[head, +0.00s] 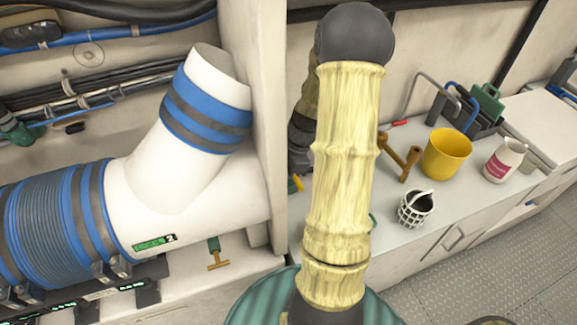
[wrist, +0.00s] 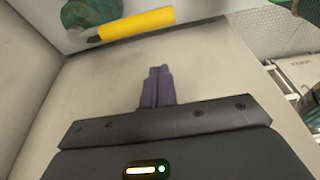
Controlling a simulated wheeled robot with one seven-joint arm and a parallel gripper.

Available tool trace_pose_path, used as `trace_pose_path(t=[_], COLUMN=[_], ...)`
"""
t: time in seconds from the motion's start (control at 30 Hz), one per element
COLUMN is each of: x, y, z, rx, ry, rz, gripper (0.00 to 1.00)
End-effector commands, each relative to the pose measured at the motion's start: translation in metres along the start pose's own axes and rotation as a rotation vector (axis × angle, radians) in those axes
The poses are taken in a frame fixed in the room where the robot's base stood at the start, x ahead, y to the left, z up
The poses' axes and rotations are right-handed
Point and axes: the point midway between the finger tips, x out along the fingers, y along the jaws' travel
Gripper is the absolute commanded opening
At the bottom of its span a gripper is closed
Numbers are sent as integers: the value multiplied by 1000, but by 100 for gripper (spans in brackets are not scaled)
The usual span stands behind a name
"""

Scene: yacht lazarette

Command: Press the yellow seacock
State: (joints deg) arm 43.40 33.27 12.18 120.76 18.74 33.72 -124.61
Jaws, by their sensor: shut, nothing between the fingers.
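The yellow seacock has a yellow bar handle (wrist: 137,24) and a green rounded body (wrist: 92,12) at the top of the wrist view, on a pale surface. My gripper (wrist: 160,70) is shut and empty, its dark fingers together, pointing toward the handle with a visible gap between them. In the head view my arm blocks the middle, and my gripper is hidden. A small yellow piece (head: 295,184) peeks out at the arm's left edge; I cannot tell if it is the same handle.
A large white pipe (head: 190,185) with blue bands fills the left. A brass T-handle valve (head: 217,256) sits below it. On the counter at right stand a yellow bucket (head: 447,153), a white container (head: 504,160), a black-and-white basket (head: 416,208) and brown wooden pieces (head: 403,160).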

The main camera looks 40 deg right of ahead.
Motion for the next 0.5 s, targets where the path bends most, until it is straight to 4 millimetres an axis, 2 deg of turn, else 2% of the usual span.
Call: trace_pose_path(t=[0.23,0.3,0.5], x=[46,33,23], y=[-1,0,0], z=[0,12,32], rx=[1,6,2], ry=[1,-2,-1], rz=[-6,2,1], gripper=[0,0,0])
